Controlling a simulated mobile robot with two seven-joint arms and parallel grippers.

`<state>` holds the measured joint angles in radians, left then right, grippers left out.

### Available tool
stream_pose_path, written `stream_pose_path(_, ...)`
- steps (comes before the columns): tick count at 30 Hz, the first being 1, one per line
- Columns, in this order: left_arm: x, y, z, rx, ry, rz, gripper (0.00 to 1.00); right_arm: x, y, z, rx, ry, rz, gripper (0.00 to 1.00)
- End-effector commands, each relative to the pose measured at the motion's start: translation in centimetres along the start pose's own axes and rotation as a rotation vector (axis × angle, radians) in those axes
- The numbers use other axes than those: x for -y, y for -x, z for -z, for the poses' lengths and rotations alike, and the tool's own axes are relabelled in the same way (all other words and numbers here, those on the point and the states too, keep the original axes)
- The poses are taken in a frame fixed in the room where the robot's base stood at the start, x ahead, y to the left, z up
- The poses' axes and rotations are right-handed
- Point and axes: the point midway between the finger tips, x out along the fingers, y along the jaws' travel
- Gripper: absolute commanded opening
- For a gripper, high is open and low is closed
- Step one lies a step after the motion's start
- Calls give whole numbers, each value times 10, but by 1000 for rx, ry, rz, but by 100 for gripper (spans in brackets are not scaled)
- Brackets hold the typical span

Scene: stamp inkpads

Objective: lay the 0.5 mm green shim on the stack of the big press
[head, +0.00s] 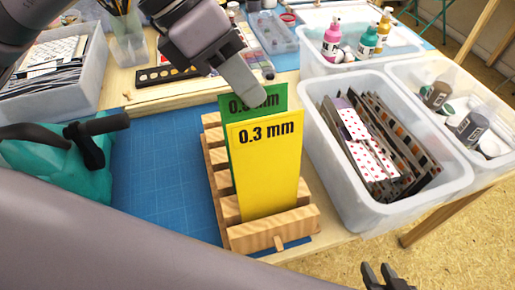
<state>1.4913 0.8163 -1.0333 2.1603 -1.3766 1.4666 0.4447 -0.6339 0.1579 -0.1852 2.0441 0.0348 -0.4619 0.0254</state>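A green shim (275,91) stands upright in a slotted wooden rack (274,231), behind a yellow shim (266,175) marked 0.3 mm. The green shim's label is partly hidden by my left gripper (245,85), and its lower part is hidden by the yellow shim. A finger of the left gripper overlaps the green shim's top edge. I cannot tell whether the gripper is closed on it. My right gripper (379,270) is low at the bottom right, open and empty, away from the rack. A teal object with a black handle (97,127) stands at left; I cannot tell whether it is the big press.
A clear bin of cards and strips (318,143) stands right of the rack. Further bins with bottles (331,43) are behind and to the right. The blue mat (162,190) is bare left of the rack.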

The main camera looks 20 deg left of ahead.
Motion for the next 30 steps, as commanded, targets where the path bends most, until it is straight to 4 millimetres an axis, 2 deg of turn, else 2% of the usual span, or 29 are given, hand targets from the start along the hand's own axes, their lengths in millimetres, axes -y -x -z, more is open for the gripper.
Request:
stream_pose_path(11, 0, 4, -2, -3, 0, 1, 0, 1, 2, 3, 0, -8, -1, 38)
stream_pose_path(30, 0, 50, -27, -1, 0, 0, 0, 2, 22, 29, 2, -9, -2, 38)
